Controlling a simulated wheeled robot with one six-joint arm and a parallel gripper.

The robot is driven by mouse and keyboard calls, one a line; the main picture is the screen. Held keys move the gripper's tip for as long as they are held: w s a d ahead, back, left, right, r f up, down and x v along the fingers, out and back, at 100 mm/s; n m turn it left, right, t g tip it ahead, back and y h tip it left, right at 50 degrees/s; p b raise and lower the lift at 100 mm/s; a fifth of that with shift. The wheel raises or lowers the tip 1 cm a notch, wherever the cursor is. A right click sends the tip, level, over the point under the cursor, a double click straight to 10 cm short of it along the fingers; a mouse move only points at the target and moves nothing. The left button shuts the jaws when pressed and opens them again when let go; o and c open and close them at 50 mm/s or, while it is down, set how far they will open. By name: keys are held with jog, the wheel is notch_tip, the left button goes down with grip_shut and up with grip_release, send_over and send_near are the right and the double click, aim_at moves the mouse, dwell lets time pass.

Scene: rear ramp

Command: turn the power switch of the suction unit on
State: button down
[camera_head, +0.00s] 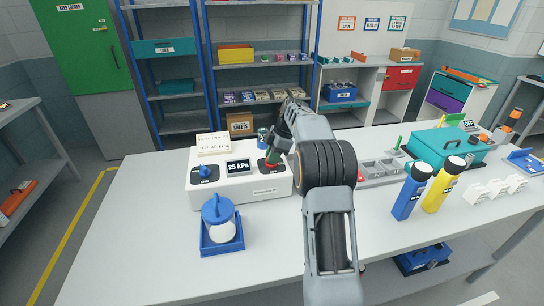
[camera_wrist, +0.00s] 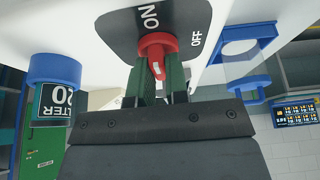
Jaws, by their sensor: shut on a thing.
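The suction unit (camera_head: 240,188) is a white box on the bench with a blue knob (camera_head: 205,172), a display (camera_head: 238,167) reading "25 kPa" and a dark switch plate. In the wrist view the plate (camera_wrist: 120,30) carries the words ON and OFF around the red power switch (camera_wrist: 157,45). My gripper (camera_wrist: 158,88) is shut on the red switch, with a green finger on each side of its handle. A white mark shows on the handle; I cannot tell surely which word it points to. In the head view my gripper (camera_head: 272,152) partly hides the switch.
A blue-lidded jar (camera_head: 220,218) stands in a blue holder before the unit. A card (camera_head: 214,144) reading "30 kPa" stands behind it. Blue (camera_head: 411,192) and yellow (camera_head: 442,185) torches and a teal case (camera_head: 445,146) are to the right. The bench front is mostly clear.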

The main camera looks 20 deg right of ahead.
jog(key=c, duration=1.1)
grip_release()
jog(key=shift+s+f, duration=0.1)
jog(key=shift+f, duration=0.2)
jog(key=shift+r, duration=0.15)
jog(key=shift+d+r, duration=0.2)
jog(key=shift+r, duration=0.3)
jog(key=p+v, duration=0.2)
jog(key=v, duration=1)
jog(key=shift+r, duration=0.35)
